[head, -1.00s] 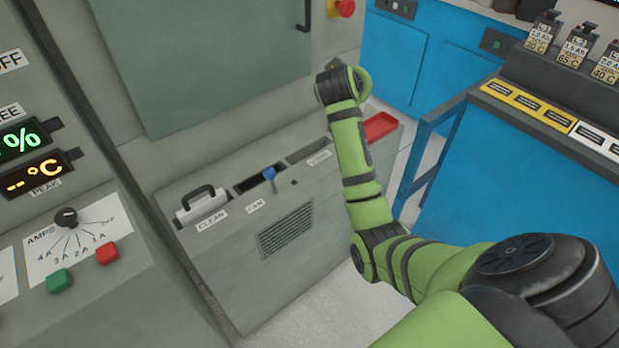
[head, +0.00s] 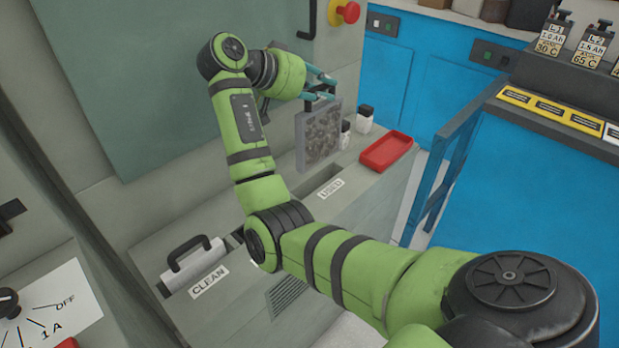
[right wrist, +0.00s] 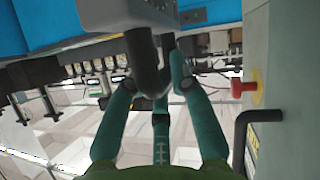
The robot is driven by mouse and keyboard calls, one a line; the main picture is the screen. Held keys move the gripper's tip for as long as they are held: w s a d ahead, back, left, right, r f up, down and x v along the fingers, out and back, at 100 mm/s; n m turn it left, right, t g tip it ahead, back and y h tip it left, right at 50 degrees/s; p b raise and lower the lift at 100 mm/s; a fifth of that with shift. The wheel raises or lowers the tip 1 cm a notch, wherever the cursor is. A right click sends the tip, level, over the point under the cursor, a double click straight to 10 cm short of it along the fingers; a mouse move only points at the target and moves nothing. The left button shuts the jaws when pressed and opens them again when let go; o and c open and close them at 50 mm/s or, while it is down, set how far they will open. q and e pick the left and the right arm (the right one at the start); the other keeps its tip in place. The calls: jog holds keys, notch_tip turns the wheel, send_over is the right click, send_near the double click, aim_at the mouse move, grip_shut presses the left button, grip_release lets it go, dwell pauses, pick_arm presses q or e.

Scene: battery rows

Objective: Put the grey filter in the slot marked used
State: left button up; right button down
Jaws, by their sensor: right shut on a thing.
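The grey filter (head: 320,138), a flat panel with a mottled dirty face, hangs upright from my right gripper (head: 322,88) in the head view. In the right wrist view, the teal fingers of my right gripper (right wrist: 162,75) are closed around its dark handle (right wrist: 143,68). Part of the filter body (right wrist: 118,14) shows at the top edge there. The filter is above the cabinet top, close to the slot with the label USED (head: 330,188). How high it hangs over the slot is hard to tell. My left gripper is out of view.
A white filter with a black handle (head: 193,262) sits in the slot marked CLEAN. My right arm hides the middle slot. A red tray (head: 386,152) and small white bottles (head: 364,119) stand right of the filter. A blue bench (head: 530,210) is at right.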

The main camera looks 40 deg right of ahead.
aim_at(327, 158)
notch_tip(327, 158, down, 14)
jog(key=shift+r, duration=0.1)
notch_tip(327, 158, down, 4)
jog(key=shift+r+b, duration=0.2)
jog(key=shift+b, duration=0.1)
jog(key=shift+f, duration=0.35)
jog(key=c, duration=1.4)
grip_release()
jog(key=shift+f, duration=0.1)
jog(key=o, duration=0.3)
jog(key=shift+a+r, duration=0.3)
jog(key=shift+r, duration=0.05)
jog(key=p+v, duration=0.3)
jog(key=v, duration=0.7)
jog(key=shift+a+r, duration=0.15)
jog(key=shift+a, duration=0.05)
jog(key=shift+w+a+r+p, duration=0.1)
jog(key=shift+a+r+p, duration=0.05)
jog(key=shift+a+p, duration=0.15)
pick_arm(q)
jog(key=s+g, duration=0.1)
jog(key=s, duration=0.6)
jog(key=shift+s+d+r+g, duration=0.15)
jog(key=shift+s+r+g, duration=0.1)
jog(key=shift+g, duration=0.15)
